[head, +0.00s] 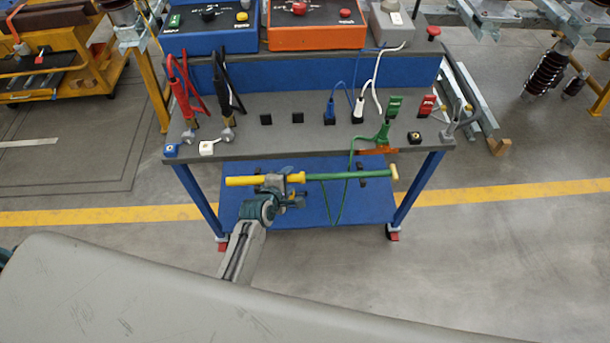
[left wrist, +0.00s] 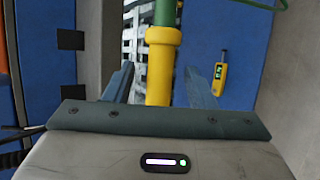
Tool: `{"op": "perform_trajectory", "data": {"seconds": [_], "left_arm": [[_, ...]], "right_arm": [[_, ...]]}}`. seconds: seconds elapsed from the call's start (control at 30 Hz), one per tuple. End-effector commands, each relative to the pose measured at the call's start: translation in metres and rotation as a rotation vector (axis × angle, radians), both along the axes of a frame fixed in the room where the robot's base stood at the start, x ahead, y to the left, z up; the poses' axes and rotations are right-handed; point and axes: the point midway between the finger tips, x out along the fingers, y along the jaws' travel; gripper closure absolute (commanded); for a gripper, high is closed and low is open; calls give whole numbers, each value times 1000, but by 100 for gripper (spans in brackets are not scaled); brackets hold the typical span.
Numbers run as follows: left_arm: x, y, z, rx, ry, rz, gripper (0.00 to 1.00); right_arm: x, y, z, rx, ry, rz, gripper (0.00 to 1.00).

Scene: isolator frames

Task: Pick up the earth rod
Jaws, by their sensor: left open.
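The earth rod has a yellow grip (head: 252,181) on the left and a green shaft (head: 335,176) on the right. It lies level across the front of the blue test cart. A green cable (head: 340,205) hangs from it in a loop and runs up to a green clamp (head: 382,132). My left gripper (head: 279,184) is at the rod's yellow part. In the left wrist view the yellow grip (left wrist: 160,65) runs between the open fingers (left wrist: 162,85), with gaps on both sides. My right gripper is not in view.
The cart's grey top (head: 285,138) carries red, black, blue and white leads. Blue (head: 208,35), orange (head: 305,25) and grey instrument boxes stand behind. A blue lower shelf (head: 300,208) lies below the rod. A small yellow device (left wrist: 219,75) shows right of the fingers.

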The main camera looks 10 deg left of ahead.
Motion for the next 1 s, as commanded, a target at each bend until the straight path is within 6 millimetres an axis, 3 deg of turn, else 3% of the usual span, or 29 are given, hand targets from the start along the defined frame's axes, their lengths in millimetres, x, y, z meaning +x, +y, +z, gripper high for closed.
{"op": "perform_trajectory", "data": {"seconds": [0.33,0.5,0.6,1.0], "left_arm": [[5,-1,-4,1,1,0,52],[5,-1,-4,1,1,0,85],[5,-1,-4,1,1,0,100],[6,-1,1,1,-2,0,100]], "right_arm": [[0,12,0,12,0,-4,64],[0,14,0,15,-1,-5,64],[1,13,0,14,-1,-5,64],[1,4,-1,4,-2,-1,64]]}}
